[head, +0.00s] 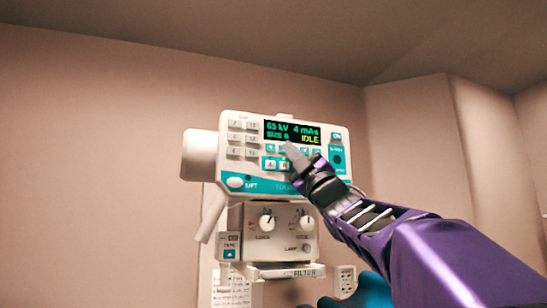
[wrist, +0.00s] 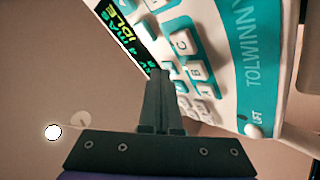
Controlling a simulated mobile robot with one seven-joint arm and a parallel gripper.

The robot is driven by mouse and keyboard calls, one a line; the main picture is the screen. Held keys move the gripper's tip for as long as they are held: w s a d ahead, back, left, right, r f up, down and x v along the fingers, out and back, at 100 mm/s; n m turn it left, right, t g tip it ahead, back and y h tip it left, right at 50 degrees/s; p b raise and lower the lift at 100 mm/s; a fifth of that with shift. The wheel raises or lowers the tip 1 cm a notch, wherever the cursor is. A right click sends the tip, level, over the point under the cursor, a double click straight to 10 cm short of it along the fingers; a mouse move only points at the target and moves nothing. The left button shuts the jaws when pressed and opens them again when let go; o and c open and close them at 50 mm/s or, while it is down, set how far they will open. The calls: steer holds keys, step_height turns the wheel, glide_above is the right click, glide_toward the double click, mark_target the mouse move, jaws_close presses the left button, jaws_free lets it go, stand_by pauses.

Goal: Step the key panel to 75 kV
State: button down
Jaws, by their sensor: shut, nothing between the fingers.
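The key panel (head: 227,172) is a white console with teal areas, mounted high in the middle of the head view. Its display (head: 291,131) reads 65 kV, 4 mAs, a size line that looks like B, and IDLE. Small teal keys sit just below the display, partly covered by my fingers. My gripper (head: 290,151) is shut and empty, its fingertips in front of the panel under the display. In the wrist view the fingertips (wrist: 157,76) lie near the display's edge (wrist: 126,33) and the lettered keys (wrist: 186,43). I cannot tell whether they touch a key.
Below the panel is a white box with two knobs (head: 266,222) and a lamp button. A white cylinder (head: 199,155) and a slanted handle (head: 211,217) stick out at the left. Grey keys (head: 235,139) fill the panel's left side. The wall to the left is bare.

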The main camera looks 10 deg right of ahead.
steer(key=shift+s+d+b, duration=0.15)
steer(key=shift+s+b, duration=0.35)
steer(key=shift+s, duration=0.25)
steer(key=shift+s, duration=0.15)
steer(key=shift+s+d+b, duration=0.25)
steer(key=shift+s+b, duration=0.25)
steer(key=shift+s, duration=0.7)
steer(key=shift+s+d+b, duration=0.2)
steer(key=shift+s+b, duration=0.3)
steer(key=shift+s, duration=0.65)
steer(key=shift+w, duration=0.1)
stand_by(0.8)
